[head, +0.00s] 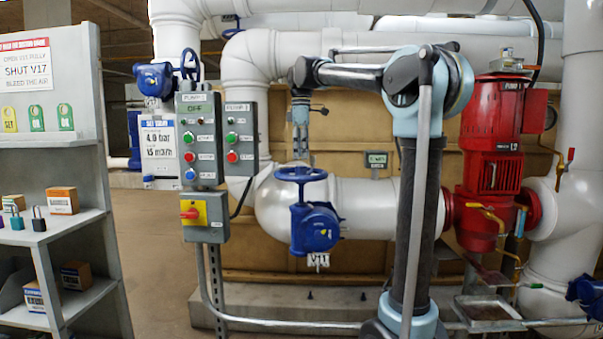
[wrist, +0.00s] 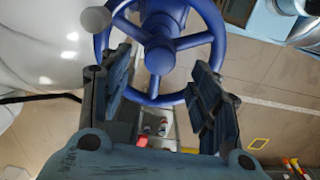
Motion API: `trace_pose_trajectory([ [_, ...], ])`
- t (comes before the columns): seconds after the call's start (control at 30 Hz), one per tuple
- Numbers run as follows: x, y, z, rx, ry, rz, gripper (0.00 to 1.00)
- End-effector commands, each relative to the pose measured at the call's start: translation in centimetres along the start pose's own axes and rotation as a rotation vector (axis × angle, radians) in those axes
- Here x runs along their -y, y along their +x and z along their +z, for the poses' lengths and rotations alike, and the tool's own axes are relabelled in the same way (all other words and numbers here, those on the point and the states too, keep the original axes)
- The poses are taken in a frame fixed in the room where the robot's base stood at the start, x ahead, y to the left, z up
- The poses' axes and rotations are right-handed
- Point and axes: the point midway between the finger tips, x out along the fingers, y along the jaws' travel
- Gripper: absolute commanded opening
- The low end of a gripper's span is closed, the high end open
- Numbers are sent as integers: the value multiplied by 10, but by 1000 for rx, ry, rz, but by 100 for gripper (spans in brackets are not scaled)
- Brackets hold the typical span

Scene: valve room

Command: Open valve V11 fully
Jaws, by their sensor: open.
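Valve V11 has a blue body (head: 315,227) on the white pipe, with a small V11 tag (head: 318,260) below it. Its blue handwheel (head: 300,174) lies roughly level on top of the body. My gripper (head: 301,150) points down just above the handwheel in the head view. In the wrist view the handwheel (wrist: 160,50) fills the upper middle, with its hub and spokes showing. My gripper (wrist: 158,100) is open there, one finger on each side of the wheel's near rim. I cannot tell whether the fingers touch the rim. Nothing is held.
Pump control boxes (head: 200,140) on a post stand left of the valve. A red pump (head: 490,150) stands to the right. A grey shelf (head: 60,230) with padlocks and boxes is at far left, under a sign (head: 27,70) reading "SHUT V17". Another blue valve (head: 155,79) is at upper left.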

Motion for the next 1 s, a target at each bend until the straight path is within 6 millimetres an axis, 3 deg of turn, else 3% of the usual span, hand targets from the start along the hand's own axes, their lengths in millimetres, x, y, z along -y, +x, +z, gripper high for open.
trace_pose_trajectory([
  [0.2, 0, 0, 0, 0, 192, 0, 57],
  [0.47, 0, 0, 0, 0, 295, 0, 57],
  [1.0, 0, 0, 0, 0, 821, 0, 57],
])
